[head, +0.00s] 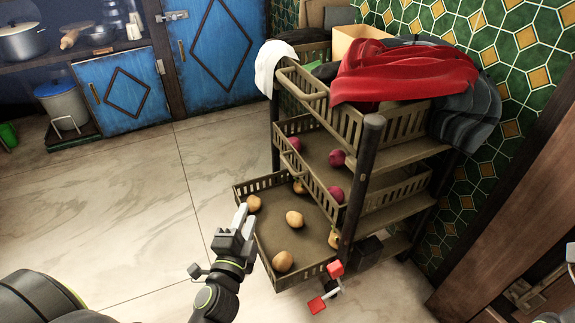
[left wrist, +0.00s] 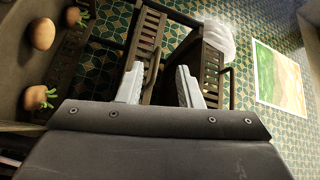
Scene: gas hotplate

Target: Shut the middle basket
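The rack holds three stacked baskets. The middle basket (head: 316,180) has slatted brown sides, holds several dark red round vegetables and juts a little past the rack's front posts. Its slatted front also shows in the left wrist view (left wrist: 151,32), with a bar handle. My left gripper (head: 241,214) is in front of the rack, left of the baskets, apart from the middle basket. In the left wrist view its two pale fingers (left wrist: 158,85) are spread with nothing held; the middle basket's handle appears behind the gap.
The bottom basket (head: 258,184) is pulled far out, close beside my left gripper, with several tan round vegetables in it. The top basket (head: 315,98) holds a red cloth (head: 405,72). A red-and-white object (head: 333,268) is near the rack's foot. Floor to the left is clear.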

